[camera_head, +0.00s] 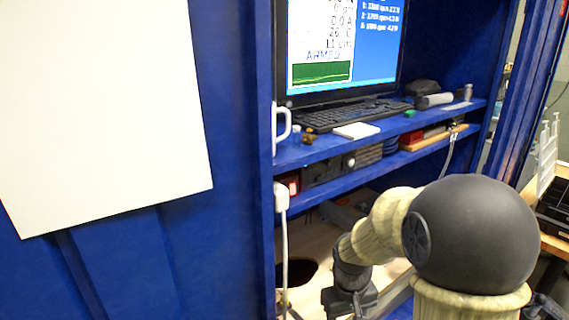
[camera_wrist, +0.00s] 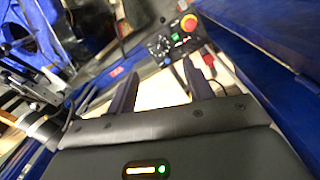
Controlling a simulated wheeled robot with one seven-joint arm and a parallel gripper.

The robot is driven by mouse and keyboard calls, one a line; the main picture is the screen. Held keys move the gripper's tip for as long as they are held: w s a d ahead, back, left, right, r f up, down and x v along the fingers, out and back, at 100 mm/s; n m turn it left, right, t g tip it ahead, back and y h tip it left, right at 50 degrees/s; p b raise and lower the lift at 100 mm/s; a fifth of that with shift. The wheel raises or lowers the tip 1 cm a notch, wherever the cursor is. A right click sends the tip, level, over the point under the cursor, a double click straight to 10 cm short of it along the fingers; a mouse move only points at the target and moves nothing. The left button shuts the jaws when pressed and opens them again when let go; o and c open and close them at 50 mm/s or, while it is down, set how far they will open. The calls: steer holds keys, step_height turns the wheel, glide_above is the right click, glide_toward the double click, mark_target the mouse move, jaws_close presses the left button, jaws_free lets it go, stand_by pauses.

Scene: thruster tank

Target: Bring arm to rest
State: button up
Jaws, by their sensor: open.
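My gripper (camera_wrist: 158,88) shows in the wrist view with its two dark fingers spread apart and nothing between them. In the head view my arm reaches down at the lower right, in front of the blue cabinet (camera_head: 135,262). The gripper's fingertips cannot be made out clearly there. Beyond the fingers in the wrist view is a dark control box (camera_wrist: 165,42) with a dial and a red knob on a yellow base.
A blue shelf (camera_head: 318,148) holds a keyboard (camera_head: 345,115), a white mug (camera_head: 281,128) and a monitor (camera_head: 345,45). A white sheet (camera_head: 100,110) hangs at the left. A white cable (camera_head: 284,240) hangs at the cabinet's edge. A wooden bench (camera_head: 553,243) stands at the right.

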steer(key=s+d+r+m+t, duration=0.1)
steer(key=s+r+m+t, duration=0.1)
steer(key=s, duration=0.6)
steer(key=shift+s+d+r+m+y+p, duration=0.15)
steer(key=shift+d+m+y+p, duration=0.15)
steer(key=shift+m+p, duration=0.2)
stand_by(1.6)
